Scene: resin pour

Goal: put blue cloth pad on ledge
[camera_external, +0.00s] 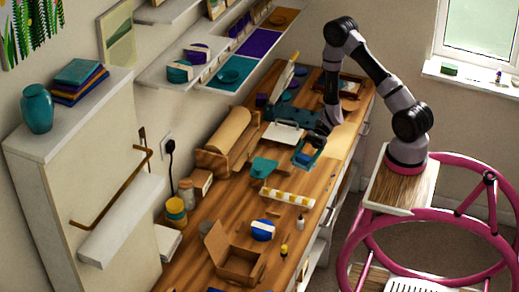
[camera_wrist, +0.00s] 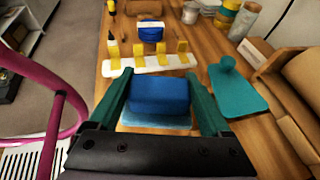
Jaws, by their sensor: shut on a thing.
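The blue cloth pad (camera_wrist: 160,94) is a folded blue block with a lighter blue underside. It sits between the two green fingers of my gripper (camera_wrist: 158,80), which is shut on it. In the external view my gripper (camera_external: 308,150) is low over the wooden workbench, with the pad (camera_external: 303,158) small and partly hidden between the fingers. I cannot tell whether the pad touches the bench. A white window ledge (camera_external: 470,76) is at the upper right, away from my gripper. A white wall ledge (camera_external: 122,220) sticks out at the left.
A white strip with yellow pegs (camera_external: 288,197) and a teal board (camera_external: 262,167) lie close to my gripper. A blue banded roll (camera_external: 262,230) and an open cardboard box (camera_external: 235,258) are nearer the front. The window ledge holds small items.

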